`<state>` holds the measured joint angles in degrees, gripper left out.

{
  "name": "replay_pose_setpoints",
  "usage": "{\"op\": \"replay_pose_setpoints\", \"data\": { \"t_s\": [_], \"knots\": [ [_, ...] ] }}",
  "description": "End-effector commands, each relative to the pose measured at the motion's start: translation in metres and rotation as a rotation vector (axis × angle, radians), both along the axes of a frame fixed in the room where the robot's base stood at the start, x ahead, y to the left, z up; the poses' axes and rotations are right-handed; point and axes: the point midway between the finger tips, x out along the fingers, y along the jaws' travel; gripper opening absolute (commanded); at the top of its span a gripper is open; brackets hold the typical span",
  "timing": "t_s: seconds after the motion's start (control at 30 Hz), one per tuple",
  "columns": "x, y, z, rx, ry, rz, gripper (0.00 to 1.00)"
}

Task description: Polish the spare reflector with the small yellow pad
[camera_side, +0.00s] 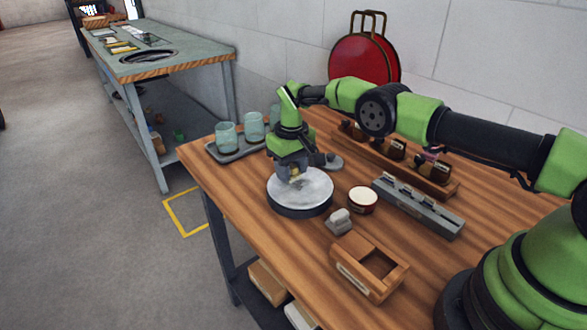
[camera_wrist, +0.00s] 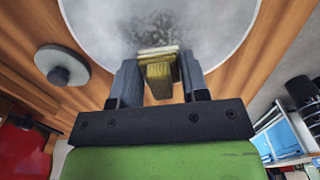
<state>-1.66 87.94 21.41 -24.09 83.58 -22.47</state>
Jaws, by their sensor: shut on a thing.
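The reflector (camera_side: 316,187) is a round, pale silvery disc with a dark rim, lying on the wooden table. In the wrist view the reflector (camera_wrist: 215,25) fills the top, with dark smudges just beyond the pad. In the wrist view my gripper (camera_wrist: 160,78) is shut on the small yellow pad (camera_wrist: 159,72), which has a pale edge towards the disc. The pad appears at or very near the disc's surface; I cannot tell whether it touches.
A tray (camera_side: 240,152) with glass jars stands behind left. A white-lidded tin (camera_side: 363,199), a grey block (camera_side: 340,222), an open wooden box (camera_side: 358,278) and a grey holder (camera_side: 430,214) crowd the right. A grey knobbed disc (camera_wrist: 62,66) lies beside the reflector.

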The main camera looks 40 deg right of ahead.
Motion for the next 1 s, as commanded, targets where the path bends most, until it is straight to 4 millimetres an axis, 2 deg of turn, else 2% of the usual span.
{"op": "replay_pose_setpoints", "data": {
  "t_s": [0.47, 0.73, 0.87, 1.0],
  "knots": [
    [-0.02, 0.0, 0.0, -0.001, 0.008, 0.001, 0.19],
    [-0.042, 0.002, 0.0, 0.0, 0.004, 0.001, 0.19],
    [-0.041, 0.015, 0.0, 0.0, 0.003, 0.003, 0.19],
    [-0.026, 0.014, -0.001, 0.0, 0.001, -0.001, 0.19]
  ]
}}
